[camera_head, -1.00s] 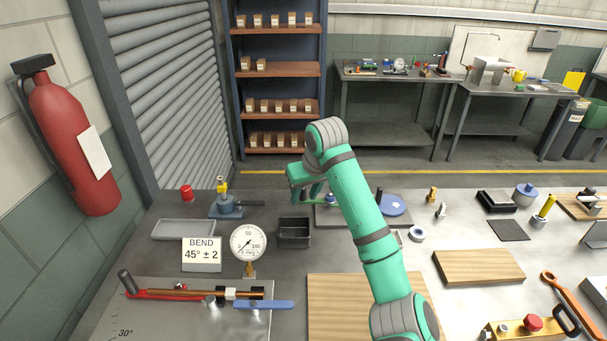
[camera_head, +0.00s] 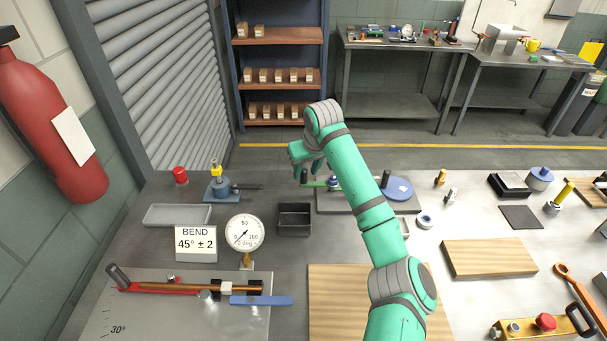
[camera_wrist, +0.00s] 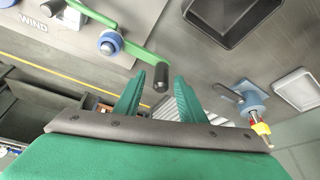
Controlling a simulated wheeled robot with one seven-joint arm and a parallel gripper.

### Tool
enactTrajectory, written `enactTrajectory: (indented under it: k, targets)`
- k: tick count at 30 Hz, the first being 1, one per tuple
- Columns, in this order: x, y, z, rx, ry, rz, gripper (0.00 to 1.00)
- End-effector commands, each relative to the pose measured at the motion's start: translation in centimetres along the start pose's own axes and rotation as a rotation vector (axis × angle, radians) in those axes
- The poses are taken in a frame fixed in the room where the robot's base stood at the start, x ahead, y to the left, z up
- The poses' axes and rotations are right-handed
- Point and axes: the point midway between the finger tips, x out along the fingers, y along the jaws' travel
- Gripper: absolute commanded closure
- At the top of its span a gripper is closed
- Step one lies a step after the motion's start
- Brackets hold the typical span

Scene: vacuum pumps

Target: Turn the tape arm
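The tape arm is a green bar (camera_wrist: 100,18) with a blue hub (camera_wrist: 110,42) and a dark upright handle (camera_wrist: 161,78) at its free end. It sits on a grey plate marked WIND (camera_wrist: 60,38). In the head view the green bar (camera_head: 316,184) shows in part beside my gripper (camera_head: 309,172). In the wrist view my gripper (camera_wrist: 158,85) is open. The handle appears between its two green fingertips, with gaps visible on both sides. I cannot tell whether the fingers reach down around it. A blue disc (camera_head: 400,189) lies on the plate's right side.
A dark open bin (camera_head: 294,219) stands left of the plate, and a blue-based valve (camera_head: 221,187) farther left. A dial gauge (camera_head: 244,232) and BEND sign (camera_head: 195,243) stand nearer. A wooden board (camera_head: 335,305) lies in front. A white ring (camera_head: 425,220) lies to the right.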

Motion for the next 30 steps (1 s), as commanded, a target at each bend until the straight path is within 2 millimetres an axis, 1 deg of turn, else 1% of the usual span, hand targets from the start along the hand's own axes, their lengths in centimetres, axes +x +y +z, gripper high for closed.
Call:
enactTrajectory:
  k: [1,6,10,17,18,19,22,30]
  targets:
    - [0.8,-0.1,0.0,-0.002,-0.002,-0.001,0.63]
    - [2.4,-0.3,-0.1,-0.004,-0.001,-0.001,0.63]
    - [2.8,-0.3,-0.1,-0.005,-0.001,-0.001,0.63]
    - [2.8,-0.3,-0.1,-0.005,0.0,-0.001,0.63]
    - [2.8,-0.3,-0.1,-0.005,0.0,-0.001,0.68]
    - [2.8,-0.3,-0.1,-0.005,0.0,-0.001,0.75]
    - [2.8,-0.3,-0.1,-0.005,0.0,-0.001,0.99]
    - [2.8,-0.3,-0.2,0.0,0.0,0.0,1.0]
